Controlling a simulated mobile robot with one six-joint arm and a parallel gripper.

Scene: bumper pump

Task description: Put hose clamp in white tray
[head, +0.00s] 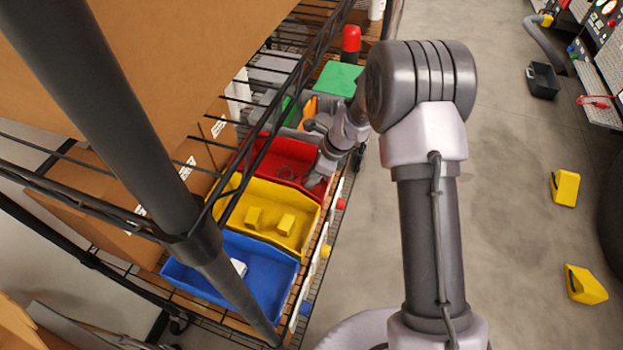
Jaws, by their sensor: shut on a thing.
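My gripper (316,181) is small and partly hidden at the end of my wrist, at the right side of the red bin (272,152). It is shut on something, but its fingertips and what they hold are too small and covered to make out. I cannot pick out a hose clamp anywhere in the head view. I cannot single out a white tray with certainty; pale grey trays (272,68) lie farther back on the shelf, partly behind the rack bars.
A yellow bin (252,227) with yellow blocks and a blue bin (205,285) with a white item stand nearer. A green box (338,78) is beyond the red bin. Rack bars and a post (110,130) cross the left. Yellow objects (565,188) lie on open floor at right.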

